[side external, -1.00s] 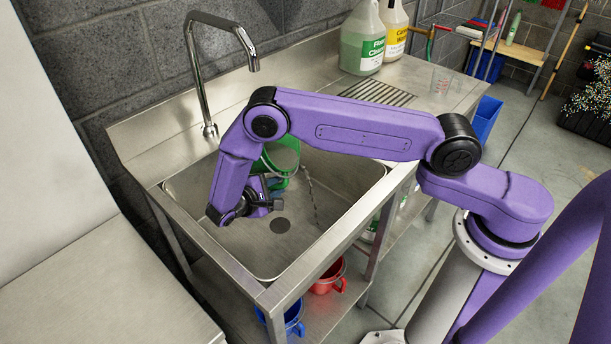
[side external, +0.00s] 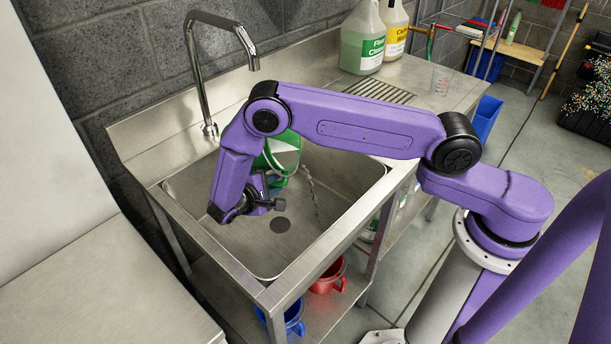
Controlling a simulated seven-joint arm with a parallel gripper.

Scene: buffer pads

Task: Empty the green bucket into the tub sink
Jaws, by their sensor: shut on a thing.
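The green bucket (side external: 283,149) is tilted inside the tub sink (side external: 334,194), behind my forearm, which hides part of it. A thin stream of water (side external: 312,191) falls from its right side toward the sink floor. My gripper (side external: 274,188) is low in the sink, at the lower left of the bucket. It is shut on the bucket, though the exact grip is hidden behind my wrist.
A tall faucet (side external: 204,75) arches over the sink's back left. Cleaner jugs (side external: 362,42) and a clear measuring cup (side external: 440,80) stand on the drainboard. Red (side external: 328,278) and blue (side external: 292,318) buckets sit on the shelf below. A steel counter (side external: 100,285) is at the left.

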